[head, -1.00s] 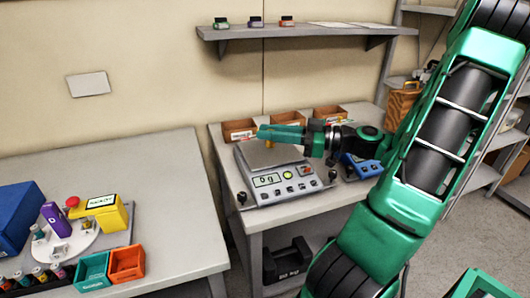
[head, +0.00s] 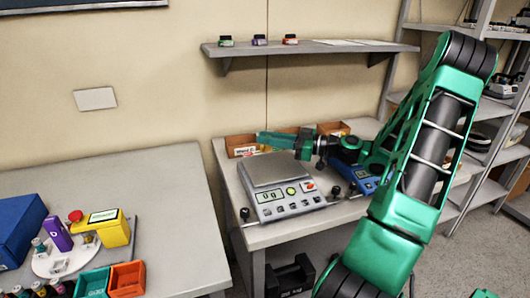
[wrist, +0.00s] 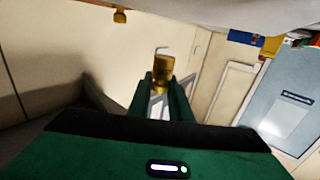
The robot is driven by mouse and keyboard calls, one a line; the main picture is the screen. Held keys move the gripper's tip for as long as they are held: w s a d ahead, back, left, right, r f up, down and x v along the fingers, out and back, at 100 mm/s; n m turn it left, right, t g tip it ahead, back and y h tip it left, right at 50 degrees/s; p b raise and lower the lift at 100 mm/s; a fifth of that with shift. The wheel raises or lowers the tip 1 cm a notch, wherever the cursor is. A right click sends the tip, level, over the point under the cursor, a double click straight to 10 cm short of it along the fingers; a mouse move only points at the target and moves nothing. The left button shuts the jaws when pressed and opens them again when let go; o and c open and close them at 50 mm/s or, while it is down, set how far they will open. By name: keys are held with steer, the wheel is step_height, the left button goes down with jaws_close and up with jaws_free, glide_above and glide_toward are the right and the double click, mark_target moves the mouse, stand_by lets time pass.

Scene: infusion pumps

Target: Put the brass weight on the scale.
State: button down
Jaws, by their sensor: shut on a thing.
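The scale (head: 290,195) stands on the right table in the head view. Its grey pan (head: 275,170) is bare and its display reads 0 g. My gripper (head: 268,140) is over the back of the scale, pointing left, in front of the brown boxes. In the wrist view my gripper (wrist: 161,92) is shut on the brass weight (wrist: 162,67), which sticks out between the green fingertips. In the head view I cannot make out the weight.
Brown boxes (head: 243,146) stand behind the scale and a blue device (head: 357,178) stands right of it. A shelf (head: 310,48) hangs above. The left table (head: 130,180) holds a yellow device (head: 112,230) and small bins.

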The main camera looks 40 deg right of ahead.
mark_target(269, 149)
steer(key=shift+w+d+f, duration=0.35)
steer(key=shift+d, duration=0.15)
steer(key=shift+f, duration=2)
steer(key=shift+f, duration=0.1)
steer(key=c, duration=1.6)
jaws_free()
steer(key=v, duration=0.7)
steer(key=shift+s+d, duration=0.15)
steer(key=shift+s, duration=0.1)
